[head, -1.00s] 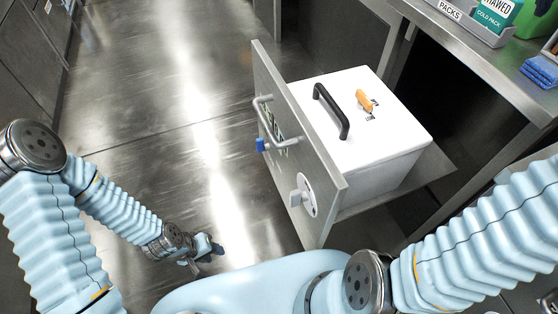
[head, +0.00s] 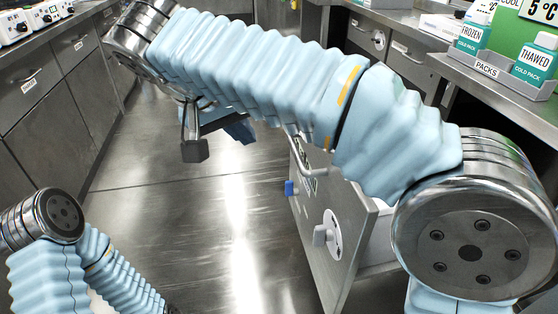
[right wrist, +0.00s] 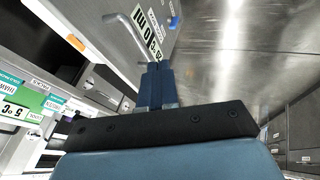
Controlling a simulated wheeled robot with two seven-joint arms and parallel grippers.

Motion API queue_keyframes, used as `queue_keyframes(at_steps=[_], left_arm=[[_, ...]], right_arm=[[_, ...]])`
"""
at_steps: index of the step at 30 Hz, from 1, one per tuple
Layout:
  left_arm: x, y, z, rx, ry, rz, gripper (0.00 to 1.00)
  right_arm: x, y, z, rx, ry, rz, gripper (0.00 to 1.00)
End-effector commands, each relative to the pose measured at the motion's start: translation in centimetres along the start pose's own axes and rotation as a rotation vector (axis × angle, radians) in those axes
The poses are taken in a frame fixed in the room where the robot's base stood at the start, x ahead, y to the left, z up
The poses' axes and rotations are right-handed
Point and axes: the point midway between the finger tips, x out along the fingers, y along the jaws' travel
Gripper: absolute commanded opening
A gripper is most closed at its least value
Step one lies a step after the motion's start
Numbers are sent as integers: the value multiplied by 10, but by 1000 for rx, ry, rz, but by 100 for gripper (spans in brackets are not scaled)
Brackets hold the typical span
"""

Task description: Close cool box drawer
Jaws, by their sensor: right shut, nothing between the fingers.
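The drawer stands pulled out; its grey front (head: 335,225) shows in the head view right of the middle, with a handle, a blue tab and a round latch plate (head: 332,234). My right arm crosses in front and hides most of the drawer's inside. Only a strip of the white cool box (head: 381,235) shows behind the front. In the right wrist view, the drawer front (right wrist: 163,12) with its bar handle (right wrist: 124,32) lies beyond the fingers. My right gripper (right wrist: 155,82) is shut and empty, on the aisle side of the front (head: 240,132). My left gripper is out of view.
A counter with a tray of cold packs (head: 500,72) stands at the right. Cabinets (head: 45,125) line the left side. The metal floor (head: 200,220) between them is clear.

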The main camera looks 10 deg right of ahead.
Motion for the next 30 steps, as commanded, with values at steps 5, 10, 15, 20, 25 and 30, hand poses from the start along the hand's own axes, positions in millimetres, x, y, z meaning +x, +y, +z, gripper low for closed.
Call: queue_keyframes(at_steps=[5, 10, 15, 20, 25, 30], left_arm=[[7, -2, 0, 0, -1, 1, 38], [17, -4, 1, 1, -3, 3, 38], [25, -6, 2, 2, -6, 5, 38], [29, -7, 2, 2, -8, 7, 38], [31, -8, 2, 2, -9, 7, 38], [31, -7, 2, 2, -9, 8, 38]], right_arm=[[22, -1, 2, -2, -1, 2, 0], [58, -1, 2, 0, -2, 2, 0], [94, -1, 1, -1, -1, 1, 0], [111, 16, 2, 2, 0, -2, 0], [119, 29, 3, 1, 1, -1, 0], [121, 32, 3, 1, 1, -1, 0]])
